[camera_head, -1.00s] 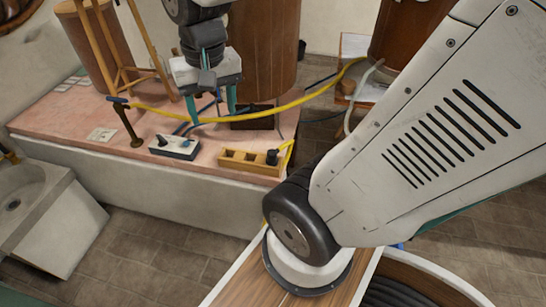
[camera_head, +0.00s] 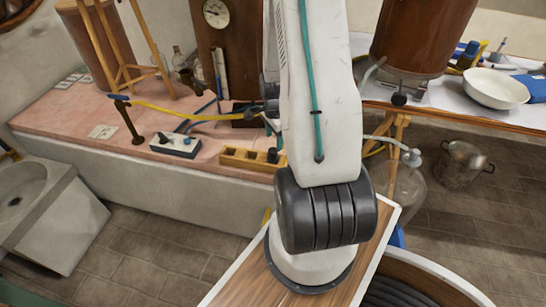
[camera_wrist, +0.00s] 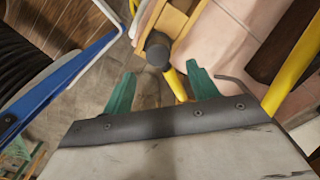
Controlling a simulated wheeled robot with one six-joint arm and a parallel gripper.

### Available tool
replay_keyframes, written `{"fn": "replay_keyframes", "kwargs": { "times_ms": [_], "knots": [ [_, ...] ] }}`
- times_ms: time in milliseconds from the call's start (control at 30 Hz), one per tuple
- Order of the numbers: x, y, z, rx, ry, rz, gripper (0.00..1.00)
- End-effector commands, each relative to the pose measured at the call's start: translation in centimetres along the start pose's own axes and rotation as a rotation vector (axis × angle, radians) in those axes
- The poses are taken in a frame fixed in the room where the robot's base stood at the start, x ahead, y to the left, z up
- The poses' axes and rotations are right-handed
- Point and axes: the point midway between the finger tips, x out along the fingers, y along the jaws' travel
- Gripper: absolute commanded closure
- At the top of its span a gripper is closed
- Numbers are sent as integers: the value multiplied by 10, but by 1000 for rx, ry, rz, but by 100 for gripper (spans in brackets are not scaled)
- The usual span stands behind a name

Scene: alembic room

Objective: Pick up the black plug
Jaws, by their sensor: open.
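My gripper (camera_wrist: 160,72) is open and empty. Its two teal fingers point toward the plug, which lies just beyond and between the tips in the picture. The distance between them is unclear. In the head view my arm hides most of the gripper.
A small box with a dark knob (camera_head: 176,145) sits left of the block. A yellow hose (camera_head: 190,115) runs over the pink bench top (camera_head: 70,115). A brass stand (camera_head: 132,125) is at its left. A glass bottle (camera_head: 400,185) and a metal pot (camera_head: 462,165) stand right on the floor.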

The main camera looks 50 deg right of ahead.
Motion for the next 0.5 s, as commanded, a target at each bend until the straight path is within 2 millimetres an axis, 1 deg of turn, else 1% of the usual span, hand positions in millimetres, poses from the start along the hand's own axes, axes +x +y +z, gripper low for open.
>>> {"fn": "replay_keyframes", "kwargs": {
  "times_ms": [33, 333, 500],
  "knots": [
    [6, 1, -1, 6, -1, 3, 41],
    [38, 2, 2, 4, -1, 4, 41],
    [64, 2, 6, 4, -1, 3, 41]
  ]
}}
